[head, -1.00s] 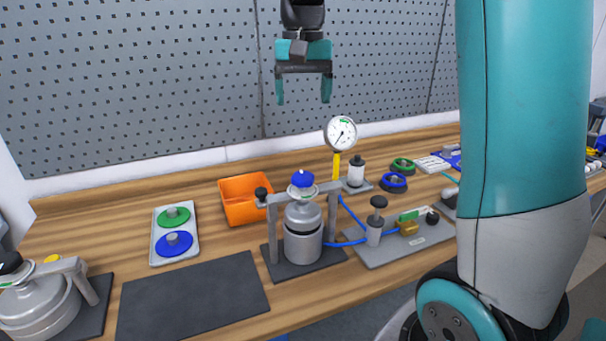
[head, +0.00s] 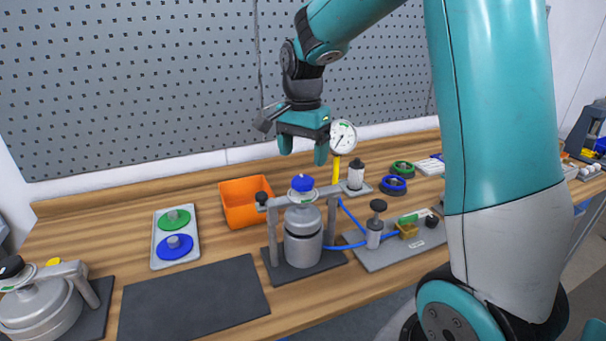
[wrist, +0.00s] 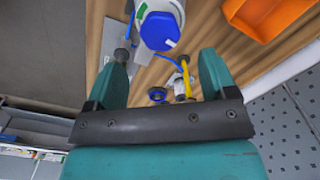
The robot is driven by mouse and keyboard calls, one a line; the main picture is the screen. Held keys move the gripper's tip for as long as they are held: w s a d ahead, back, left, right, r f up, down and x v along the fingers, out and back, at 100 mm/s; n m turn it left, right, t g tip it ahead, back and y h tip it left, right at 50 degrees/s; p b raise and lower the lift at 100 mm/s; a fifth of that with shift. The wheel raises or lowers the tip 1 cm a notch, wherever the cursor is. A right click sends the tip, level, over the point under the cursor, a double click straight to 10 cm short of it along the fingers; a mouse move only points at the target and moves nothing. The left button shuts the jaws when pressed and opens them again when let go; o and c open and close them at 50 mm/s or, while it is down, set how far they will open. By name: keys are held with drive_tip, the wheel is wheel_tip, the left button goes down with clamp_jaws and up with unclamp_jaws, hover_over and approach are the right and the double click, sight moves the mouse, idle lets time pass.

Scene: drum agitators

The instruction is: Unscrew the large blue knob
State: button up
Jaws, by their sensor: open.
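The large blue knob (head: 302,183) sits on top of a silver metal vessel (head: 303,238) clamped in a grey frame on the bench. In the wrist view the blue knob (wrist: 159,31) shows above and between the fingertips, with a white mark on its edge. My gripper (head: 303,150) is open and empty, pointing down above the knob with clear space between. In the wrist view both teal fingers of the gripper (wrist: 160,70) stand wide apart, with nothing between them touching.
An orange bin (head: 245,202) stands behind left of the vessel. A pressure gauge (head: 342,136) on a yellow stem rises close to my gripper's right. A grey tray (head: 158,250) holds green and blue discs. A dark mat (head: 195,298) lies empty in front. Blue hose runs right to a pump plate (head: 385,257).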

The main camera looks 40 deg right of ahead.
sight(303, 180)
wheel_tip(303, 180, down, 7)
drive_tip(key=shift+r+p, duration=0.2)
drive_tip(key=shift+p, duration=0.2)
drive_tip(key=shift+c, duration=0.2)
drive_tip(key=c, duration=0.9)
